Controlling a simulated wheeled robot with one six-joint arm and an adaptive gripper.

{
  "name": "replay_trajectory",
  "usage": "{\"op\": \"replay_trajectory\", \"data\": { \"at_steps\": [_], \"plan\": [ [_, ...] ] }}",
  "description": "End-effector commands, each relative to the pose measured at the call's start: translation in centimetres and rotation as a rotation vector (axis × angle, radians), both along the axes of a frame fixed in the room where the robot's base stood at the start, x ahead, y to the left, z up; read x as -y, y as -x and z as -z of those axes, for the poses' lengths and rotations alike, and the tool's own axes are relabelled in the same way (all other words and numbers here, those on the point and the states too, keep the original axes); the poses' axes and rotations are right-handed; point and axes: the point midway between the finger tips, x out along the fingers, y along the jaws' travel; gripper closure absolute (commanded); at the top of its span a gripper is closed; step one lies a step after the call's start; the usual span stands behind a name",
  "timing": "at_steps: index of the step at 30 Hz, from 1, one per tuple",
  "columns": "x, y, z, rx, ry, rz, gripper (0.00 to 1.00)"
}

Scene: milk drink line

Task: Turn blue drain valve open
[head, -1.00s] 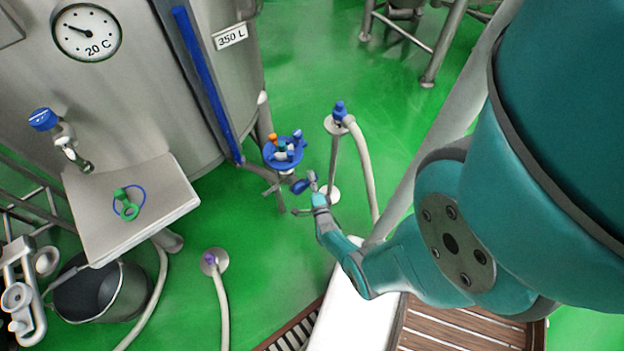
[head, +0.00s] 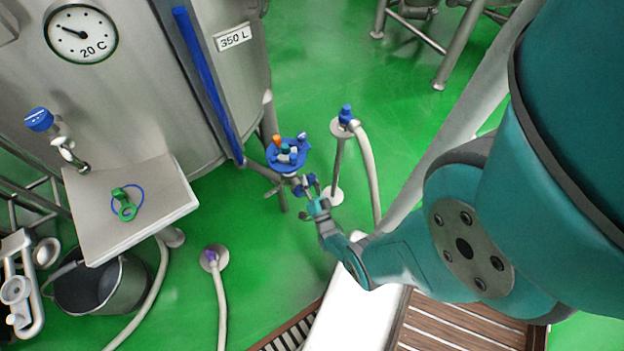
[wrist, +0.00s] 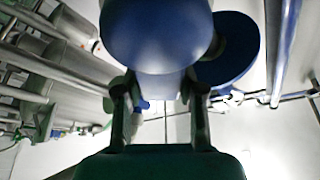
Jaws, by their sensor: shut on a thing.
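The blue drain valve handle (head: 299,191) sits on the steel outlet low on the tank, just below a round blue tray (head: 272,158). It is small and partly hidden by my gripper in the head view. My gripper (head: 311,194) reaches it from the lower right and is shut on it. In the wrist view the rounded blue handle (wrist: 158,35) fills the top centre, with my gripper's two fingers (wrist: 158,100) on either side of its lower part. A second blue disc shows behind it on the right. The handle's exact turn angle is hard to tell.
The tray holds small coloured items close above my gripper. A hose stand (head: 338,150) with a blue top is just right. The steel tank (head: 130,90) stands behind. A steel shelf (head: 85,215) and bucket (head: 125,290) are left. Green floor lies open between.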

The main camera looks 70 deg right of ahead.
Motion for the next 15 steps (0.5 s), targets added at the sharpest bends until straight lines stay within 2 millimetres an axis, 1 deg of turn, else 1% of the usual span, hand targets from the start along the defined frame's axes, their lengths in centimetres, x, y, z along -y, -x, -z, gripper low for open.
{"op": "replay_trajectory", "data": {
  "at_steps": [9,15],
  "plan": [
    [-1.3,-0.8,-0.7,-0.152,0.246,-0.002,1.00],
    [-2.0,-1.2,-0.9,-0.231,0.372,-0.002,1.00]
  ]
}}
